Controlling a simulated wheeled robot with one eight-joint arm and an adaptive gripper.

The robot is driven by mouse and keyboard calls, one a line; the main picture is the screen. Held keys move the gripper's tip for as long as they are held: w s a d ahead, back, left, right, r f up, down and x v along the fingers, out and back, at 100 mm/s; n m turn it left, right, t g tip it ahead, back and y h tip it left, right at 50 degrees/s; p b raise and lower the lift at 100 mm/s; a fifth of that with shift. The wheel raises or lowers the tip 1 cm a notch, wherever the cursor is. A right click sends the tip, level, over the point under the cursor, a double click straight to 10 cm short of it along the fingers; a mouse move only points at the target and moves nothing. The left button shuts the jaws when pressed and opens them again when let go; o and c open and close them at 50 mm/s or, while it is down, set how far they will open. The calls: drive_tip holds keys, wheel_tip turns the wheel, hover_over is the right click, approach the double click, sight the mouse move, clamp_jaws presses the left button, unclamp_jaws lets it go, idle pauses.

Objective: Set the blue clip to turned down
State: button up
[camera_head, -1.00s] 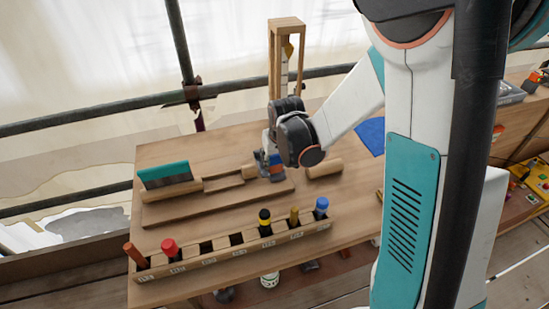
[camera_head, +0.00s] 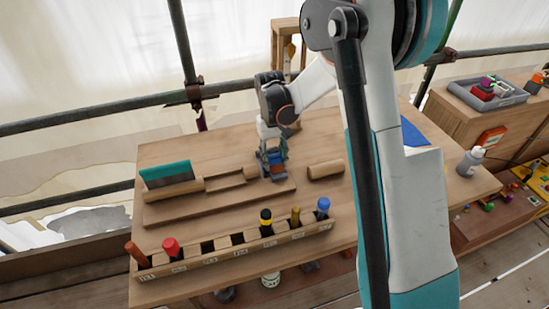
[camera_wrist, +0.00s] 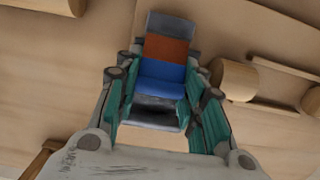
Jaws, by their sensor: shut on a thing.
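The blue clip (camera_head: 277,170) is at the right end of the wooden holder on the bench. My gripper (camera_head: 271,157) comes down on it from above and is shut around it. In the wrist view the clip (camera_wrist: 161,76) lies between the teal-padded fingers of my gripper (camera_wrist: 162,88). It shows a grey end, an orange-brown band, a blue band and a dark end. The fingers hide its sides. I cannot tell whether it touches the board beneath it.
A wooden cylinder (camera_head: 326,169) lies close to the right of the clip. A teal-bladed tool (camera_head: 166,174) stands at the left. A slotted rack (camera_head: 220,254) with several coloured handles runs along the front. A tall wooden frame (camera_head: 285,28) stands behind my wrist.

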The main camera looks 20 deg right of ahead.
idle(0.4)
drive_tip(key=o, duration=1.1)
drive_tip(key=r, duration=0.4)
drive_tip(key=w+r, duration=0.1)
drive_tip(key=r, duration=0.2)
drive_tip(key=w+r, duration=0.1)
drive_tip(key=r, duration=0.3)
drive_tip(key=shift+r, duration=0.35)
